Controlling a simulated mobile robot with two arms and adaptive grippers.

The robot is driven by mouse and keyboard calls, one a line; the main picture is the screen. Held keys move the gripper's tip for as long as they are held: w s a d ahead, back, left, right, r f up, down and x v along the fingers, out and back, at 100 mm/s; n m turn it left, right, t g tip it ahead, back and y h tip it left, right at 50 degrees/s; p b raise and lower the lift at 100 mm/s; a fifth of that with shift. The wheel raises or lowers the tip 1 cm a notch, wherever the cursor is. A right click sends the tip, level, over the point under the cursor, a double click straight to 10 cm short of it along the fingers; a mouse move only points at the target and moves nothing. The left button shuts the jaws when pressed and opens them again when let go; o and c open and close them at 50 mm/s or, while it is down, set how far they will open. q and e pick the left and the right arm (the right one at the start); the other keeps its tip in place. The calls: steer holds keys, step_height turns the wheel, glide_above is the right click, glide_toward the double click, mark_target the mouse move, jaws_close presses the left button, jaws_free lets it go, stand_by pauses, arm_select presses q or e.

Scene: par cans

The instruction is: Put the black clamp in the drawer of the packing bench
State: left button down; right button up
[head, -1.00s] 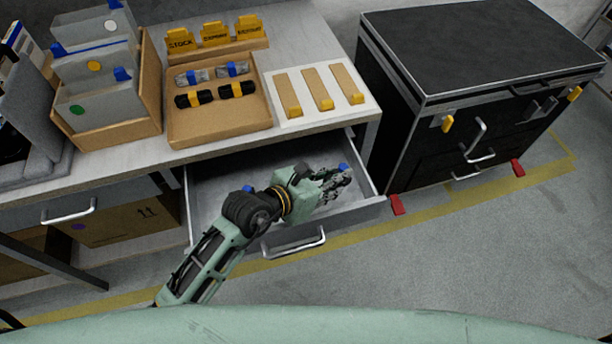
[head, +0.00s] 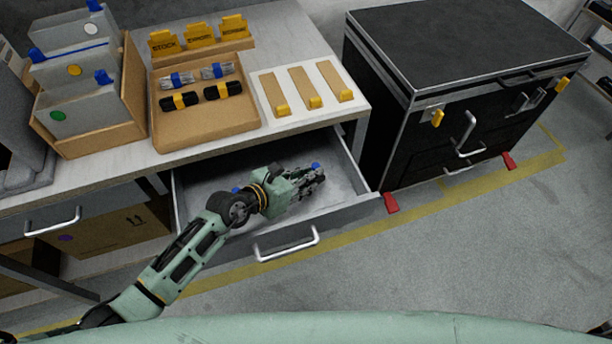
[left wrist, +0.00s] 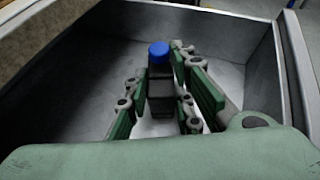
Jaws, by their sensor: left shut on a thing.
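The black clamp (left wrist: 160,88), with a round blue knob on top, stands between the fingers of my left gripper (left wrist: 163,105) in the left wrist view. My left gripper (head: 312,180) is shut on it, inside the open drawer (head: 350,211) of the packing bench (head: 112,178). In the head view only the clamp's blue knob (head: 316,165) shows clearly, and the fingers hide most of its body. I cannot tell whether the clamp touches the drawer floor. My right gripper is not in view.
A blue spot (head: 236,189) shows in the drawer beside my wrist. The bench top holds a cardboard tray (head: 215,137) with cable bundles, a white board (head: 345,108) and a file box (head: 100,137). A black case (head: 460,45) stands to the right.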

arm_select(q)
steer(key=shift+f, duration=0.1)
steer(key=c, duration=1.9)
jaws_free()
steer(key=o, duration=0.4)
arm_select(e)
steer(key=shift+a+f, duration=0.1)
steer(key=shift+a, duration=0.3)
arm_select(q)
steer(key=shift+s+a+r, duration=0.15)
steer(key=shift+a+r, duration=0.1)
steer(key=shift+r, duration=0.05)
steer(key=v, duration=1.1)
steer(key=shift+s+a+p, duration=0.1)
steer(key=shift+s+p, duration=0.1)
steer(key=shift+p, duration=0.2)
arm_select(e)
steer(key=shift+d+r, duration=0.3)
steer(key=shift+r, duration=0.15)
